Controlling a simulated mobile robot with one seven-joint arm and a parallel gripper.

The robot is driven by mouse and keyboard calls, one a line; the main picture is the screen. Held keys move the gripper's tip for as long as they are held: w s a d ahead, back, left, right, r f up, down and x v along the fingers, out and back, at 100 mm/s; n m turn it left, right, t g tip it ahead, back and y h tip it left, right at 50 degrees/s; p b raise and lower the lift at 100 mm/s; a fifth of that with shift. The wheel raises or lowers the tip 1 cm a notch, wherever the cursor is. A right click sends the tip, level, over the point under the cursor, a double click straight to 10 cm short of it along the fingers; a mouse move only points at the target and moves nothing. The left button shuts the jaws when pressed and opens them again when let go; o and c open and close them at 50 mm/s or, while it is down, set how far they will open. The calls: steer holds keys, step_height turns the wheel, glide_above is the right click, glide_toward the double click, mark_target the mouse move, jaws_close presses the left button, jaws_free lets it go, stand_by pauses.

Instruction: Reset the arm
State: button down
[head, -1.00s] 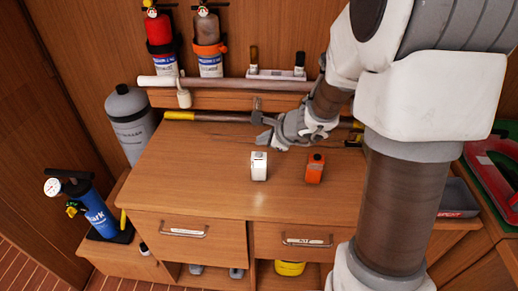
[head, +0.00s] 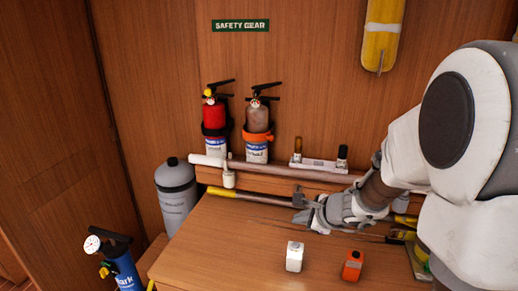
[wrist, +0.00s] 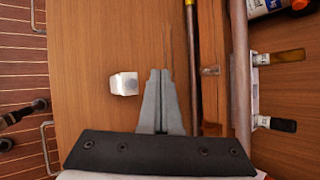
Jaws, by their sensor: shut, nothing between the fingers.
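My gripper (head: 300,207) is over the back part of the wooden bench top in the head view, at the end of my arm reaching in from the right. In the wrist view its two grey fingers (wrist: 161,85) are together with nothing between them. A white box-shaped item (head: 294,256) stands on the bench in front of the gripper; in the wrist view the white item (wrist: 124,83) lies left of the fingers, apart from them. An orange item (head: 352,265) stands to its right in the head view.
The bench top's left part (head: 225,240) is clear.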

steer(key=s+a+r+n+g+y, duration=0.1)
steer(key=s+a+r+n, duration=0.35)
steer(key=s+n, duration=0.25)
steer(key=s+a+r+n+g, duration=0.1)
steer(key=s+a+r+n, duration=0.2)
steer(key=s+r+n, duration=0.35)
steer(key=s+d+n+h, duration=0.2)
steer(key=s+d+n, duration=0.1)
steer(key=s, duration=0.3)
steer(key=s+d+r+n+h, duration=0.1)
steer(key=s+d+n+h, duration=0.1)
steer(key=s+d+n, duration=0.2)
steer(key=shift+s+d+n+g+h, duration=0.25)
steer(key=shift+s+n+g+h, duration=0.2)
steer(key=shift+s, duration=0.6)
